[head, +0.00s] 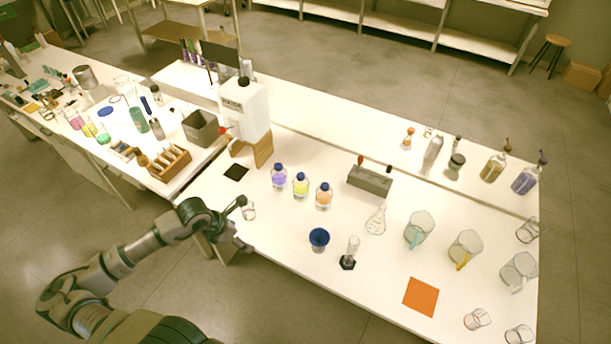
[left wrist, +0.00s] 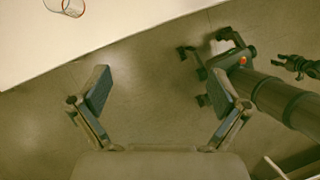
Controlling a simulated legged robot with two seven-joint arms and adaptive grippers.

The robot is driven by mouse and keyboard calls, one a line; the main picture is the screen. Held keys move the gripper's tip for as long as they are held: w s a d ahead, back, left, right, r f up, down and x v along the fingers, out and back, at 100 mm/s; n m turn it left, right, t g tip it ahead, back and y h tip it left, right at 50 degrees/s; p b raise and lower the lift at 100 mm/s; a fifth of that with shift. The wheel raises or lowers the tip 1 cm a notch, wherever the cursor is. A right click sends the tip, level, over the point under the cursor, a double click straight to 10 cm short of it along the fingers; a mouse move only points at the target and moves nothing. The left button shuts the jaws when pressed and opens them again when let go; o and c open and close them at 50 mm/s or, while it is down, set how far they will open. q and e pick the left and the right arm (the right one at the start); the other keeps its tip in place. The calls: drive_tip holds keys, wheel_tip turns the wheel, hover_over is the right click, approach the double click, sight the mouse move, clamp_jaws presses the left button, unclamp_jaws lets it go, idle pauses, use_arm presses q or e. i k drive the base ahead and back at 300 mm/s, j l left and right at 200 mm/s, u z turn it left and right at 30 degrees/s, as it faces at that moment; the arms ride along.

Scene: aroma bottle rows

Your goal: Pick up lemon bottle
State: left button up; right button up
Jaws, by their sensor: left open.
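The lemon bottle, taken to be the one with yellow liquid and a blue cap (head: 301,184), stands upright on the white table in the head view. It is between a purple bottle (head: 279,176) on its left and an orange bottle (head: 324,196) on its right. My left gripper (head: 244,227) is at the table's near left edge, to the left of and nearer than the bottles. In the left wrist view my left gripper (left wrist: 159,75) is open with nothing between its fingers. The lemon bottle does not show there.
A small glass beaker (head: 249,211) stands beside my left gripper; a red-rimmed glass (left wrist: 66,4) shows in the left wrist view. A white jug (head: 243,108) on a wooden stand is behind left.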

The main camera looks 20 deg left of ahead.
sight(300, 188)
drive_tip(key=i, duration=1.05)
